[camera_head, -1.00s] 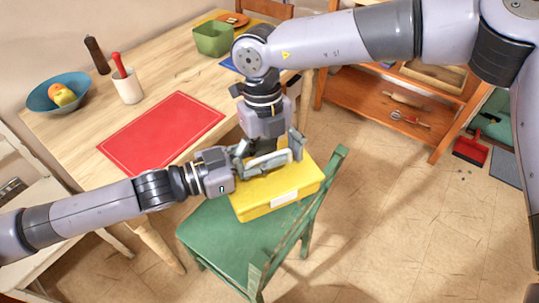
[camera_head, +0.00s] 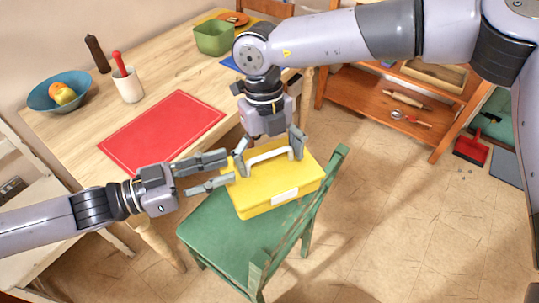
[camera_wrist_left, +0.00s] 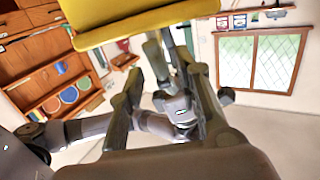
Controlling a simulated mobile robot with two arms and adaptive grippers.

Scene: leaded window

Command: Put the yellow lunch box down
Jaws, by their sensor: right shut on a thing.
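The yellow lunch box (camera_head: 262,190), with its pale handle (camera_head: 268,154) on top, is over the green chair's seat (camera_head: 215,235). I cannot tell whether it touches the seat. My right gripper (camera_head: 270,152) comes down from above and is shut on the lunch box at its handle, with a finger near each end. My left gripper (camera_head: 229,168) is open and empty, its fingertips close to the left side of the box. In the left wrist view the box (camera_wrist_left: 150,22) fills the top, beyond the open left fingers.
The wooden table (camera_head: 75,125) behind the chair holds a red mat (camera_head: 160,130), a blue fruit bowl (camera_head: 60,92), a utensil pot (camera_head: 128,88) and a green container (camera_head: 213,38). The chair's backrest (camera_head: 305,215) stands right of the box. Floor is free to the right.

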